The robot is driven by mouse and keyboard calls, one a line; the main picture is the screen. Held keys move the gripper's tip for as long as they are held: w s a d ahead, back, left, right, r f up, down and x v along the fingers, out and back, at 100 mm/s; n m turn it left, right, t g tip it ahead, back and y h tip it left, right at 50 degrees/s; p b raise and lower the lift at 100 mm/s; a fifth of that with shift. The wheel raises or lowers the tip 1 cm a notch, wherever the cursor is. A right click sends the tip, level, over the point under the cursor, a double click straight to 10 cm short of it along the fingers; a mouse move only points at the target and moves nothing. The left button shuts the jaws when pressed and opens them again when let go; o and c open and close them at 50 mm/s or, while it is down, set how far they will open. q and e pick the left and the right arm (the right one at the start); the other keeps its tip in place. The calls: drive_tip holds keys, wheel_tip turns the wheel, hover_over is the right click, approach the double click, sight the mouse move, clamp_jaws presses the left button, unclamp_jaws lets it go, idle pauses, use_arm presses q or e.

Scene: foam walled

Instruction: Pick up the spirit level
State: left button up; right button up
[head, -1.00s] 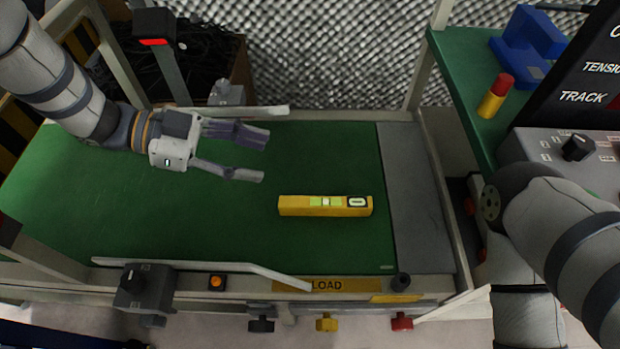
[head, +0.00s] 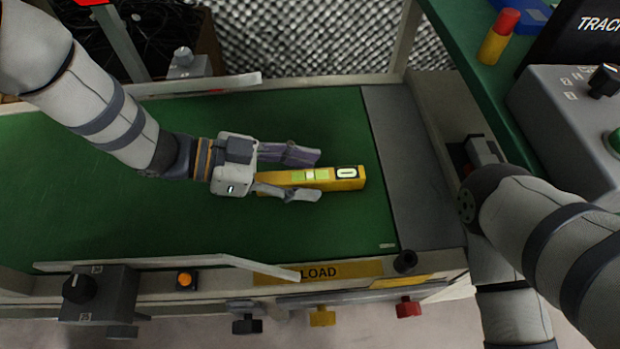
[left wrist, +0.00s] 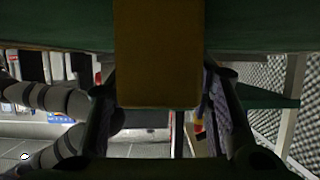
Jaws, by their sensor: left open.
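The yellow spirit level (head: 347,183) lies on the green belt in the head view, with pale green vials along its top. My left gripper (head: 312,176) is open around its left part, one finger on the far side and one on the near side. In the left wrist view the level (left wrist: 158,55) fills the upper middle, between the two fingers of the gripper (left wrist: 165,115). I cannot tell whether either finger touches it.
The green belt (head: 90,215) is clear around the level. A raised guide rail (head: 200,261) runs along the near edge and another along the far edge (head: 190,86). A grey control box and a red-and-yellow cylinder (head: 498,38) stand on the green table at right.

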use_arm(q)
clamp_jaws()
